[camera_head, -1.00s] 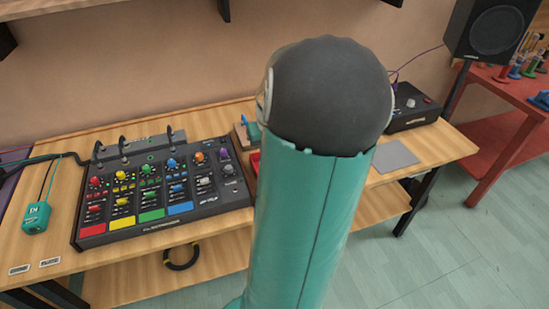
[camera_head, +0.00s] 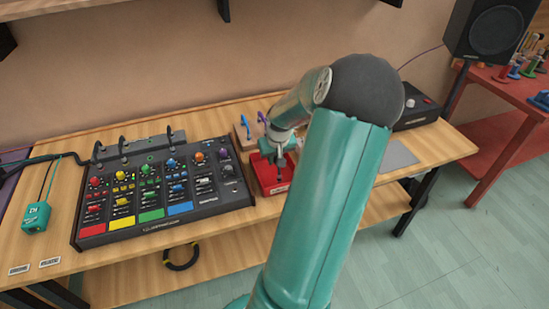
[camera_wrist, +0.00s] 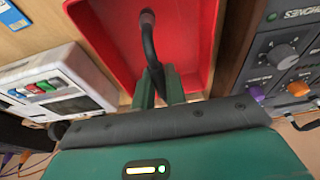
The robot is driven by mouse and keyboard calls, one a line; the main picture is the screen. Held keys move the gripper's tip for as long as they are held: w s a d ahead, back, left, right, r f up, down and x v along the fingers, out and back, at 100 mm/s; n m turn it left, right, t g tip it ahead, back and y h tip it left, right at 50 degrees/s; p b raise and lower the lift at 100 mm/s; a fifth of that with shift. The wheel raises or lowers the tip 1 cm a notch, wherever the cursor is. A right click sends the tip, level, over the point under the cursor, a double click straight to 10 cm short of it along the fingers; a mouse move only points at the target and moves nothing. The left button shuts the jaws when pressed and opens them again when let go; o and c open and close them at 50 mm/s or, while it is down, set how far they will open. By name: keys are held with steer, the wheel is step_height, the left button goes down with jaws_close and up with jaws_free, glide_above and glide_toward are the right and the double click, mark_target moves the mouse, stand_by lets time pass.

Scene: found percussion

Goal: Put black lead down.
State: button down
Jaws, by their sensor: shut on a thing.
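My gripper (camera_head: 279,160) is over the red tray (camera_head: 257,172) on the wooden bench, right of the mixer. In the wrist view the two green fingers (camera_wrist: 158,92) are shut on the black lead (camera_wrist: 149,45). The lead curves up from between the fingers, its plug end over the inside of the red tray (camera_wrist: 95,40). I cannot tell whether the lead touches the tray floor. In the head view the lead is small and mostly hidden by my gripper.
The black mixer (camera_head: 150,220) with coloured knobs and several plugged leads stands close left of the tray. A wooden block (camera_head: 242,133) holding coloured leads is behind the tray. A white device (camera_wrist: 55,92) is close beside the tray in the wrist view. A grey pad (camera_head: 400,157) lies at right.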

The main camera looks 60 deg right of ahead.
steer(key=shift+f, duration=0.15)
steer(key=c, duration=1.4)
jaws_free()
steer(key=shift+c, duration=0.2)
steer(key=v, duration=1.2)
